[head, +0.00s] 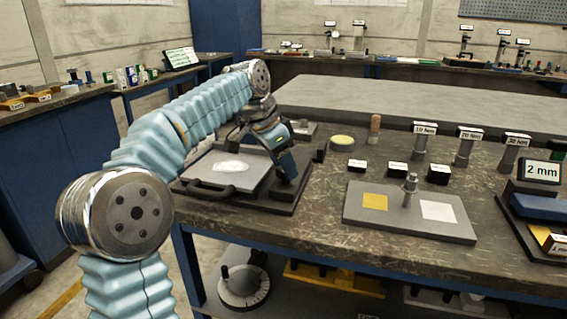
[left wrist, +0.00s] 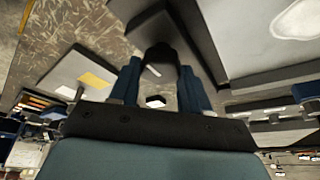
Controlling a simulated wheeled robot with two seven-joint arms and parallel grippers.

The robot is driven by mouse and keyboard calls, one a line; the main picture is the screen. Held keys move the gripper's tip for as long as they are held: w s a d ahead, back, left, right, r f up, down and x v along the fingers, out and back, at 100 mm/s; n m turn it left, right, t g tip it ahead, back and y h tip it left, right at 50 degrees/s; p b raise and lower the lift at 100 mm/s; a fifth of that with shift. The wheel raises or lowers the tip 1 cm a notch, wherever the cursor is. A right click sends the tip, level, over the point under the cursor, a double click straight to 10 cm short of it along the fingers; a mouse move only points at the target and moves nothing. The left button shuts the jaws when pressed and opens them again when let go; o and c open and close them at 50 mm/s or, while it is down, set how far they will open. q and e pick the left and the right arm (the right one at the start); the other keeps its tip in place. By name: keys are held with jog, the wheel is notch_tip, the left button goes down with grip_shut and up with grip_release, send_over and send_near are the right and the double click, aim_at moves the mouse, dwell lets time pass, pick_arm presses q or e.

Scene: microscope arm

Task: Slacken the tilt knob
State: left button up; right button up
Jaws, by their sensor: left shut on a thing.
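My left gripper (head: 287,172) points down over the right side of a flat dark stand with a grey plate (head: 236,176) at the table's front left. In the left wrist view the blue fingers (left wrist: 158,78) stand on either side of a dark, rounded knob-like part (left wrist: 159,57), which I take to be the tilt knob. The gripper is shut on it. The gripper hides the knob in the head view, and I cannot tell its turn. My right gripper is not in view.
A black curved handle (head: 212,190) is at the stand's front. To the right lie a grey board (head: 450,229) with yellow and white squares, small black blocks (head: 397,169) and labelled posts (head: 465,150). A long grey slab (head: 400,104) spans the back.

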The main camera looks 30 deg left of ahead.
pick_arm(q)
jog(key=shift+n, duration=0.3)
jog(key=n+y, duration=0.1)
jog(key=n, duration=0.2)
jog(key=shift+d+t, duration=0.15)
jog(key=shift+t, duration=0.25)
jog(key=n+y, duration=0.1)
jog(key=n, duration=0.3)
jog(key=shift+y, duration=0.4)
jog(key=n, duration=0.2)
jog(key=n+y, duration=0.1)
jog(key=n, duration=0.1)
jog(key=shift+d+g+y, duration=0.2)
jog(key=shift+g+y, duration=0.1)
jog(key=shift+w+n+g+y, duration=0.1)
jog(key=shift+n+g+y, duration=0.4)
jog(key=shift+n, duration=1.7)
jog(key=o, duration=1.1)
jog(key=shift+c, duration=0.2)
